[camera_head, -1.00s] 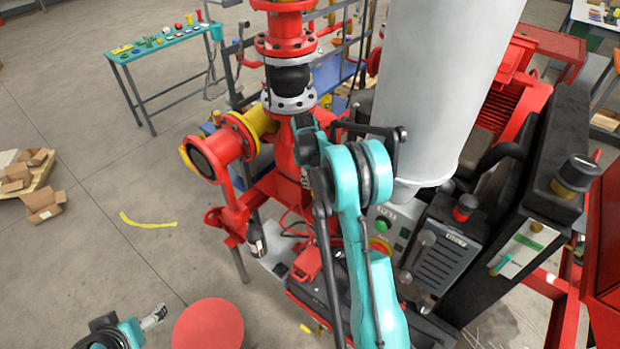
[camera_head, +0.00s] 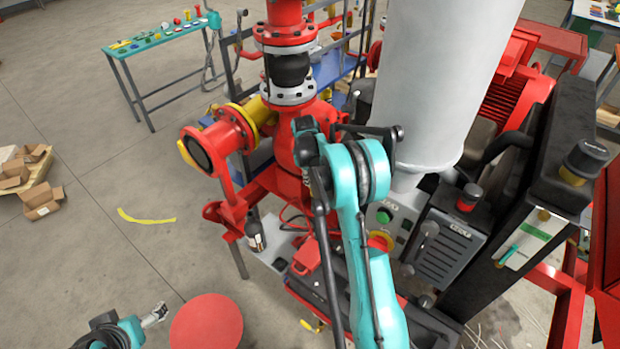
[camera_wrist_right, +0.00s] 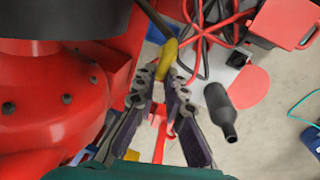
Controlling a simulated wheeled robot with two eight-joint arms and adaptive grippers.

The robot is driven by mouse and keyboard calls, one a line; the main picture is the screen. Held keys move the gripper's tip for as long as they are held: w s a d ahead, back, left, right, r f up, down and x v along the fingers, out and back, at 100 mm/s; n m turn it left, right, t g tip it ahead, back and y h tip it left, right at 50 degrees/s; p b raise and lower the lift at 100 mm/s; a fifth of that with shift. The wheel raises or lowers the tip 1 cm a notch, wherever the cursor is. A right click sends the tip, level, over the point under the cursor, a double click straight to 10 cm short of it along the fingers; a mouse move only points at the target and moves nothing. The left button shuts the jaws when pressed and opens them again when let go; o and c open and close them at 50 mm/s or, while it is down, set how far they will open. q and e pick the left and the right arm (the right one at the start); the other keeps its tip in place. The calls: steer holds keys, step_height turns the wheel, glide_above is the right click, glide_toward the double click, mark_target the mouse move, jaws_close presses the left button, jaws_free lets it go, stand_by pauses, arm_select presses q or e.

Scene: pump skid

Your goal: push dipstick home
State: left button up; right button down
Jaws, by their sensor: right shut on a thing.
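In the right wrist view, the dipstick's yellow grip (camera_wrist_right: 166,58) sits between the fingertips of my right gripper (camera_wrist_right: 167,76), which is shut on it. A thin dark rod runs from the grip toward the top left and leaves the picture. Whether its far end is in a hole cannot be seen. The red pump casing (camera_wrist_right: 45,95) is close on the left of the gripper. In the head view my right arm hides the gripper and the dipstick. My left gripper (camera_head: 155,314) is at the lower left, over the floor and away from the skid; its jaws are too small to judge.
A dark bottle (camera_head: 255,232) stands by the red frame, left of my right arm. A red flanged pipe (camera_head: 218,148) and a large grey cylinder (camera_head: 440,80) flank the arm. A control box (camera_head: 445,240) is at right.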

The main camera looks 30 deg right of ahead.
steer(key=c, duration=1.6)
jaws_free()
steer(key=shift+f, duration=0.15)
steer(key=r, duration=0.4)
steer(key=a+r, duration=0.1)
steer(key=r, duration=0.7)
steer(key=shift+s+a, duration=0.25)
steer(key=shift+s, duration=0.15)
